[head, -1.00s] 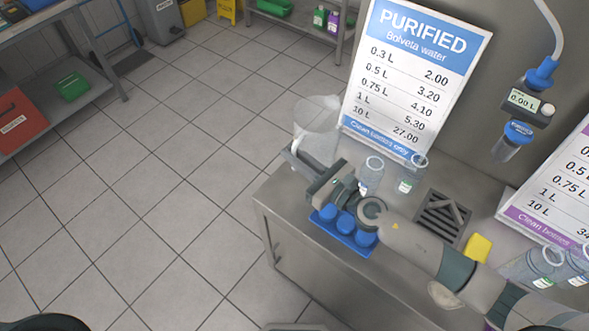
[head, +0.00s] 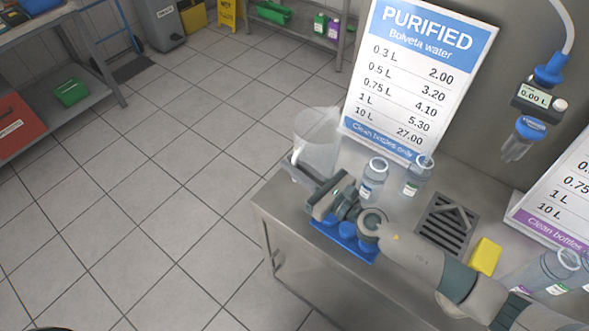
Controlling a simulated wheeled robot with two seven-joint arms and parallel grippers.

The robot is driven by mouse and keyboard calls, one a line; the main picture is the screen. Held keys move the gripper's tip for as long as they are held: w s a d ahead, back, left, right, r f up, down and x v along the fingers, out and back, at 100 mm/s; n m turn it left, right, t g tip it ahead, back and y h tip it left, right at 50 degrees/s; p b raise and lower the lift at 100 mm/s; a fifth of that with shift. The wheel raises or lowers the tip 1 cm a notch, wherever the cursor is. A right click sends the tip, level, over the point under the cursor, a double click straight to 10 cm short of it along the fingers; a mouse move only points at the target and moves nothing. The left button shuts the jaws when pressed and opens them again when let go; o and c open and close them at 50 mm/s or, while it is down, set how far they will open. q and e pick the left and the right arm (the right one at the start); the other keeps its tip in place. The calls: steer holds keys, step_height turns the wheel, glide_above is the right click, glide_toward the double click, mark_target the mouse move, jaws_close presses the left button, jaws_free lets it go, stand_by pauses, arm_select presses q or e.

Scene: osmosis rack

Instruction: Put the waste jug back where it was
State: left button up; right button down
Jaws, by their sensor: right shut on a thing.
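The waste jug (head: 318,142) is a large clear, whitish pitcher at the far left corner of the steel counter, left of the purified water sign. Its handle side faces my right gripper (head: 294,168). The right gripper is shut on the jug at its left front side; the fingers partly hide its lower part. The jug looks upright. I cannot tell whether its base touches the counter. My left gripper is not in view.
Two clear bottles (head: 373,180) (head: 418,175) stand right of the jug. A blue tray of caps (head: 346,240) lies under my right arm. A drain grate (head: 446,224), yellow sponge (head: 485,256) and more bottles (head: 549,270) are further right. The tiled floor lies left of the counter.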

stand_by(0.3)
steer(key=shift+f, duration=0.15)
steer(key=c, duration=1.8)
jaws_free()
steer(key=shift+c, duration=0.2)
steer(key=shift+s+d+r, duration=0.1)
steer(key=shift+r, duration=0.15)
steer(key=b+v, duration=0.3)
steer(key=v, duration=0.8)
steer(key=shift+s+f+b, duration=0.1)
steer(key=shift+f+b, duration=0.05)
steer(key=shift+b, duration=0.15)
steer(key=shift+s+d, duration=0.25)
